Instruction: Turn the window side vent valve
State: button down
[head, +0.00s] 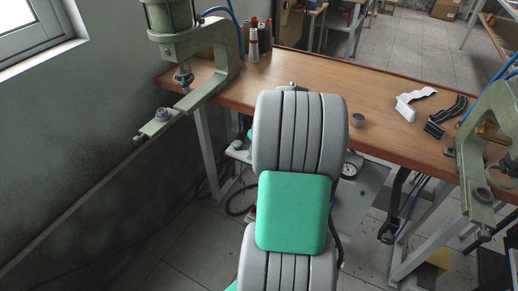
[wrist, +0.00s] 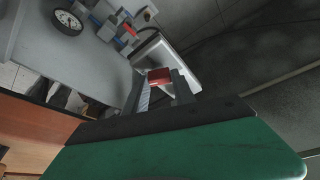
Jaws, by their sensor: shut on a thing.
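In the wrist view my gripper (wrist: 160,84) is shut on a red valve handle (wrist: 159,75), with a finger on either side of it. The handle is close beside a pale box-shaped body. A second small red handle (wrist: 129,29) sits on blue and grey fittings farther off at the top. In the head view my grey and green arm covers the gripper and the valve. How far the held handle is turned cannot be seen.
The wooden bench top (head: 385,105) runs across, with green presses at the left (head: 228,60) and right (head: 480,150). The window (head: 28,28) is at the left.

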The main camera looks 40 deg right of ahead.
jog(key=m, duration=0.2)
jog(key=m+h, duration=0.1)
jog(key=m, duration=0.1)
jog(key=m+h+b, duration=0.1)
jog(key=m, duration=0.1)
jog(key=shift+w+a+g, duration=0.15)
jog(key=shift+a+g, duration=0.1)
jog(key=shift+g, duration=0.15)
jog(key=m+g+h, duration=0.1)
jog(key=m, duration=0.2)
jog(key=m+g, duration=0.1)
jog(key=m, duration=0.2)
jog(key=shift+w+m+h+b, duration=0.1)
jog(key=shift+m+h+b, duration=0.3)
jog(key=c, duration=1)
grip_release()
jog(key=shift+c, duration=0.2)
jog(key=v, duration=0.8)
